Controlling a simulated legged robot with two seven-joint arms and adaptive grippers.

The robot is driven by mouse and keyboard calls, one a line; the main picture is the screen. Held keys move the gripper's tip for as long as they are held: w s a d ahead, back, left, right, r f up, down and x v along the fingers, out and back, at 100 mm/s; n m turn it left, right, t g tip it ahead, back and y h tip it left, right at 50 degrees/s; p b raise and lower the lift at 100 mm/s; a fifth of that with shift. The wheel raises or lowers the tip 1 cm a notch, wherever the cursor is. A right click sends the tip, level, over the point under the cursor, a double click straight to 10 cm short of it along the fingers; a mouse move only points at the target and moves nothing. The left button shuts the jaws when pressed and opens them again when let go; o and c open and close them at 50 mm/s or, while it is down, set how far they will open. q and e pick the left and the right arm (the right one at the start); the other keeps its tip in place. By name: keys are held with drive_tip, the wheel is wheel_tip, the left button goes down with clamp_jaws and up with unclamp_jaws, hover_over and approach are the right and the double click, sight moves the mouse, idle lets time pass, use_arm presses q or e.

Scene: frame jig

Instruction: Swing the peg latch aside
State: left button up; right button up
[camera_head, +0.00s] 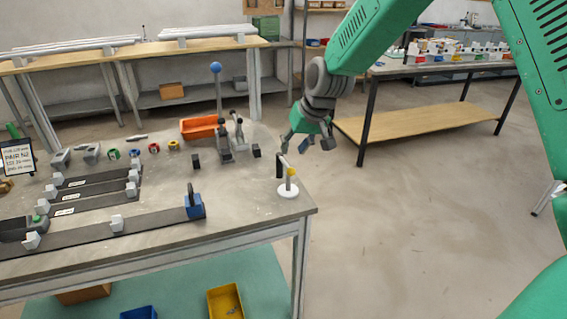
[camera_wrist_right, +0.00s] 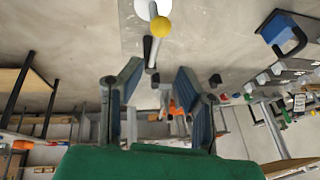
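What looks like the peg latch (camera_head: 291,173) stands on the near right corner of the workbench: a white round base, a short upright post with a yellow top, and a thin arm with a dark end. In the right wrist view its yellow ball (camera_wrist_right: 161,26) shows at the top, with a grey bar reaching from it toward the gap between my fingers. My right gripper (camera_head: 308,145) is open and empty, just above and behind the latch. Its two spread fingers also show in the wrist view (camera_wrist_right: 160,75), apart from the bar. My left gripper is out of view.
The workbench (camera_head: 240,205) also carries a blue clamp block (camera_head: 195,207) with a dark handle, a grey stand with a blue ball (camera_head: 215,68), an orange bin (camera_head: 199,128) and dark rails with pale blocks at left. Open floor lies right of the bench.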

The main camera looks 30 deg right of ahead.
sight(286, 164)
drive_tip(key=x, duration=0.4)
drive_tip(key=d+x, duration=0.1)
drive_tip(key=x, duration=0.2)
drive_tip(key=shift+s+d, duration=0.1)
drive_tip(key=shift+s, duration=0.05)
drive_tip(key=shift+f, duration=0.2)
drive_tip(key=shift+a+r, duration=0.1)
drive_tip(key=shift+a, duration=0.4)
clamp_jaws()
drive_tip(key=shift+d, duration=0.25)
